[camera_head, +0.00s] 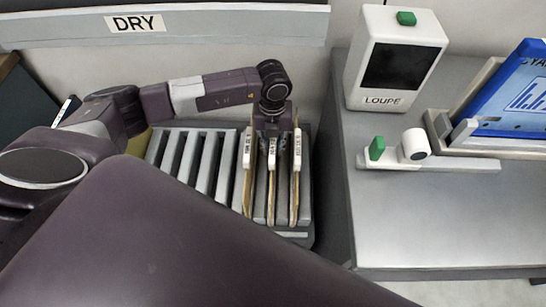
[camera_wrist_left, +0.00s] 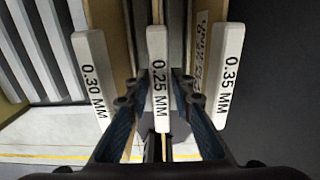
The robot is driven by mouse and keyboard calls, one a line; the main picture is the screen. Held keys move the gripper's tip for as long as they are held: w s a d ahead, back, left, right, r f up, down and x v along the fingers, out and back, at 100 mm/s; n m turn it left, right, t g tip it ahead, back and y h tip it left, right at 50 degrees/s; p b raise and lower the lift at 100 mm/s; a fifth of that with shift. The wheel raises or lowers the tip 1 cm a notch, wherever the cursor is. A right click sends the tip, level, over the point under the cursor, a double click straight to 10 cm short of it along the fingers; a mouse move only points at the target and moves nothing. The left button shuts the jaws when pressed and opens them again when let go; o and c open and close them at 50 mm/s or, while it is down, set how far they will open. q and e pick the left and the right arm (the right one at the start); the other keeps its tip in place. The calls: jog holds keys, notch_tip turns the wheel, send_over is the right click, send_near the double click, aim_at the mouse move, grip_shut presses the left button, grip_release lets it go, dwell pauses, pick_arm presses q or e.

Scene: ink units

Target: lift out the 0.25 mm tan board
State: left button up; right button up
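Three upright tan boards with white label tabs stand side by side in the right-hand slots of a grey slotted rack (camera_head: 183,155). The 0.25 mm board (camera_head: 271,190) is the middle one. Its tab (camera_wrist_left: 158,75) reads "0.25 MM" in the left wrist view, between the 0.30 mm tab (camera_wrist_left: 92,80) and the 0.35 mm tab (camera_wrist_left: 228,75). My left gripper (camera_wrist_left: 159,82) is at the 0.25 mm tab, one finger on each side, with narrow gaps visible. The fingertips' contact with the board is hidden. My right gripper is not in view.
The neighbouring boards stand close on both sides of the fingers. The rack's left slots are empty. A "DRY" sign (camera_head: 138,23) is on a rail behind. On the grey counter (camera_head: 440,225) at right are a white "LOUPE" box (camera_head: 397,60), a white fixture (camera_head: 415,144) and a blue panel (camera_head: 515,95).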

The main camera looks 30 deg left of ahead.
pick_arm(q)
grip_shut()
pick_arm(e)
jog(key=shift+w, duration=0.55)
pick_arm(q)
notch_tip(320, 180, up, 11)
jog(key=p, duration=0.7)
jog(key=shift+p, duration=0.4)
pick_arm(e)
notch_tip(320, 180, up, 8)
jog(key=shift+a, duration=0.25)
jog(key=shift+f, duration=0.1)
